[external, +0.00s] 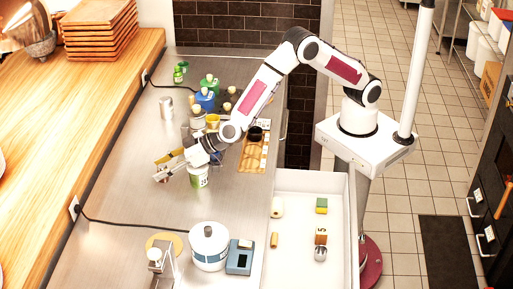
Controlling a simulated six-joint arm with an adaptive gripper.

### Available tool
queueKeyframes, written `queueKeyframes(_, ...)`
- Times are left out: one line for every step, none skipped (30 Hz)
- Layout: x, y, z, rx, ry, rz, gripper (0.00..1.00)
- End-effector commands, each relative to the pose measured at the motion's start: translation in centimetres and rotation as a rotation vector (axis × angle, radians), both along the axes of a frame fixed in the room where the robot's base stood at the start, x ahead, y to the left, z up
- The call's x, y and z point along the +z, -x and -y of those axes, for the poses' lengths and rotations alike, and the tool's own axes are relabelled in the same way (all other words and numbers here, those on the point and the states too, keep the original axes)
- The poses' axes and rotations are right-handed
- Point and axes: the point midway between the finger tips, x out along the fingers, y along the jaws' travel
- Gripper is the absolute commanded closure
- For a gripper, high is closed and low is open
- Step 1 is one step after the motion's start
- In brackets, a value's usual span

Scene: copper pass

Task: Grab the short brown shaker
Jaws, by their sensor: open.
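My gripper (163,167) is open over the left part of the steel counter (125,190), with its fingers pointing left. A small yellow-brown thing shows beside the upper finger; I cannot tell whether it is an object or part of the gripper. A white and green container (199,180) stands just right of the fingers, partly under my wrist. I cannot pick out the short brown shaker for certain. Several small containers with pale tops stand farther back, among them a green one (209,87), a blue one (205,102) and a yellow one (212,122). My arm hides part of this group.
A wooden tray (252,158) with a dark cup (256,134) lies right of my forearm. A white canister (209,246) and a blue-grey device (240,257) stand in front. A white bin (298,195) holds several small objects.

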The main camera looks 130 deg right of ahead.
Motion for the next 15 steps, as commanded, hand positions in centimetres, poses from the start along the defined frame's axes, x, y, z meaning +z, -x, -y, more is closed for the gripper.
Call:
queueKeyframes(0.01, 0.0, 0.0, 0.0, 0.0, 0.0, 0.55)
queueKeyframes(0.01, 0.0, 0.0, 0.0, 0.0, 0.0, 0.55)
queueKeyframes(0.02, 0.01, -0.01, 0.0, 0.0, 0.0, 0.55)
queueKeyframes(0.02, 0.01, -0.01, 0.0, 0.0, 0.0, 0.55)
queueKeyframes(0.02, 0.01, -0.01, 0.0, 0.0, 0.0, 0.55)
queueKeyframes(0.02, 0.01, -0.01, 0.0, 0.0, 0.0, 0.55)
queueKeyframes(0.03, 0.01, 0.0, 0.0, 0.0, 0.0, 0.55)
queueKeyframes(0.02, 0.01, -0.01, 0.0, 0.0, 0.0, 0.58)
queueKeyframes(0.03, 0.01, 0.0, 0.0, 0.0, 0.0, 0.68)
queueKeyframes(0.02, 0.01, -0.01, 0.0, 0.0, 0.0, 0.76)
queueKeyframes(0.02, 0.01, -0.01, 0.0, 0.0, 0.0, 0.84)
queueKeyframes(0.02, 0.01, -0.01, 0.0, 0.0, 0.0, 0.94)
queueKeyframes(0.02, 0.02, -0.01, 0.0, 0.0, 0.0, 0.97)
queueKeyframes(0.02, 0.02, -0.01, 0.0, 0.0, 0.0, 0.97)
queueKeyframes(0.02, 0.01, -0.01, 0.0, 0.0, 0.0, 0.97)
